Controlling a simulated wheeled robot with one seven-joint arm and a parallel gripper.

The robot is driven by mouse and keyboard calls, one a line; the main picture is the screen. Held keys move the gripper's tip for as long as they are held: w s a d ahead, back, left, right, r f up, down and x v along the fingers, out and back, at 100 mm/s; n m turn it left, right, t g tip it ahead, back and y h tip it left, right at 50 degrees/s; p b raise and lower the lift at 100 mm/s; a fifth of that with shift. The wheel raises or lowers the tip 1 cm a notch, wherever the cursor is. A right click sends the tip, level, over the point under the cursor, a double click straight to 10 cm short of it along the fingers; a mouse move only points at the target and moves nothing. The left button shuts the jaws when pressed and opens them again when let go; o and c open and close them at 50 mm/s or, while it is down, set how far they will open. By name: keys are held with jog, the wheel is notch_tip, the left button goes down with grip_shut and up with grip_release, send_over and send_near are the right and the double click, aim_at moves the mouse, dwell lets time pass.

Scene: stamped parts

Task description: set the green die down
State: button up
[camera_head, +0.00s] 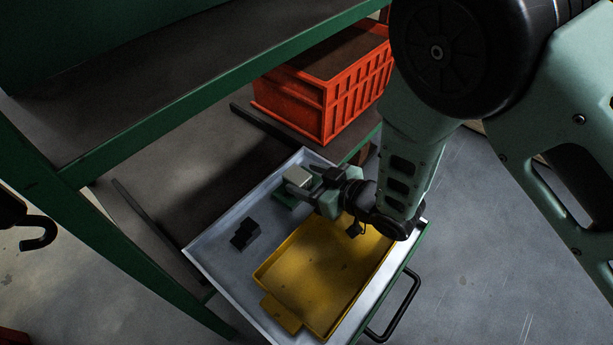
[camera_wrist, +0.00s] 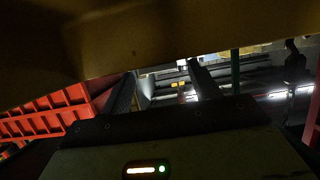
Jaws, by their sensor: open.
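In the head view a green piece (camera_head: 283,197), which I take to be the green die, shows at the fingers, in the white-rimmed drawer (camera_head: 220,252). A pale block (camera_head: 297,175) sits on or just behind it; I cannot tell which. My gripper (camera_head: 310,183) is low over the drawer, open, pointing left, and hides part of both. In the wrist view the two dark fingers (camera_wrist: 163,90) are apart with nothing clear between them. Whether the fingers touch the green piece cannot be told.
A yellow tray (camera_head: 312,290) lies in the drawer below my gripper. A small black part (camera_head: 244,234) lies to the left on bare drawer floor. An orange crate (camera_head: 325,95) stands behind; it also shows in the wrist view (camera_wrist: 50,117). A green shelf beam (camera_head: 200,88) crosses above left.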

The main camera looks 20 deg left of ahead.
jog(key=p+v, duration=0.1)
jog(key=v, duration=0.5)
jog(key=shift+s+d+r+p, duration=0.1)
jog(key=shift+s+d+p, duration=0.05)
jog(key=shift+d+p, duration=0.25)
jog(key=shift+r, duration=0.1)
jog(key=shift+w+r, duration=0.25)
jog(key=shift+w, duration=0.05)
jog(key=d+r+m+h, duration=0.4)
jog(key=d+r+h, duration=0.2)
jog(key=r, duration=0.3)
jog(key=s+d+r+m+g+h, duration=0.1)
jog(key=s+d+r+g+h, duration=0.1)
jog(key=s+d+r, duration=0.3)
jog(key=s+d+r+m+g+h, duration=0.1)
jog(key=s+d+r+g+h, duration=0.2)
jog(key=s+d, duration=0.7)
notch_tip(320, 180, up, 2)
jog(key=shift+s+r+h, duration=0.15)
jog(key=shift+s+h, duration=0.3)
jog(key=shift+h, duration=0.25)
jog(key=shift+r, duration=0.1)
